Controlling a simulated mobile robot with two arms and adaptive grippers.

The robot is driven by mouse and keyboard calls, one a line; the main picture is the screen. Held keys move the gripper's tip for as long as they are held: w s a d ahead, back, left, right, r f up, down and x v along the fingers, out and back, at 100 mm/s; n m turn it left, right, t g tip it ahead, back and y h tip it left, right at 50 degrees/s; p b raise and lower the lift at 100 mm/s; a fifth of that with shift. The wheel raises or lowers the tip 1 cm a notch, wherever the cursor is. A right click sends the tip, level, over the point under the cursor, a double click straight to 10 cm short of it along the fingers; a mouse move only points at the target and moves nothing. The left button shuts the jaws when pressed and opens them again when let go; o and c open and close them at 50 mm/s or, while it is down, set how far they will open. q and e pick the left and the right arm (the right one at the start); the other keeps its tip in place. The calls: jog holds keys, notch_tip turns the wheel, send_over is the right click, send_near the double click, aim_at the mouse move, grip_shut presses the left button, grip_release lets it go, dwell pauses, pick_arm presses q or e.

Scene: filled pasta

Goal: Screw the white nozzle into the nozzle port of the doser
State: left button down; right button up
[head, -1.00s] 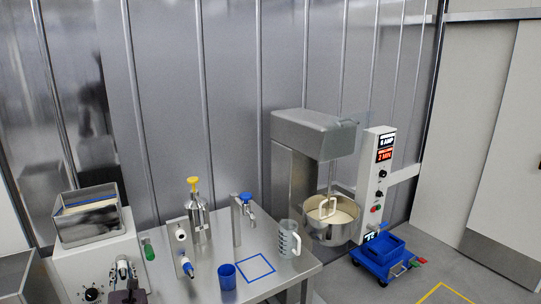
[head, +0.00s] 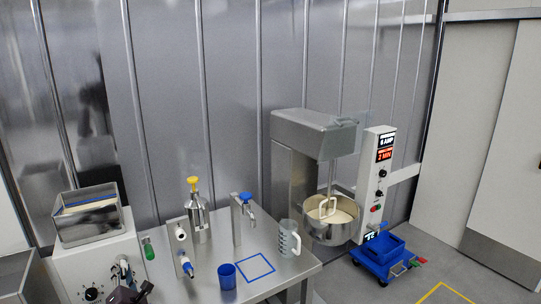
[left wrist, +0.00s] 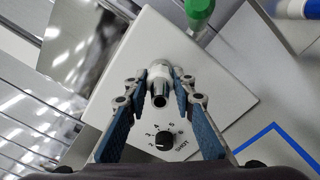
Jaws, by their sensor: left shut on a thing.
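The doser (head: 98,262) is the white machine at the lower left, with a steel hopper on top and a dial on its front. My left gripper (head: 125,277) is at the doser's front, beside the dial. In the left wrist view the gripper (left wrist: 160,80) is shut on the white nozzle (left wrist: 160,66), a white collar with a metal tube end that points towards the camera. The nozzle stands in front of the doser's white panel (left wrist: 222,95). The nozzle port is hidden behind it, so I cannot tell how deep it sits. My right gripper is not in view.
A green-and-white piece (head: 148,250) is right of the doser. The steel table (head: 275,284) holds a stand with a blue-tipped part (head: 189,269), a blue cup (head: 227,276), a yellow-topped bottle (head: 197,220) and a clear jug (head: 289,238). A mixer (head: 312,135) stands behind.

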pick_arm(q)
jog(key=shift+s+f, duration=0.1)
jog(key=shift+f, duration=0.2)
jog(key=shift+m, duration=1.5)
jog(key=c, duration=2)
grip_release()
jog(key=o, duration=0.5)
jog(key=shift+a+r, duration=0.1)
jog(key=shift+c, duration=0.2)
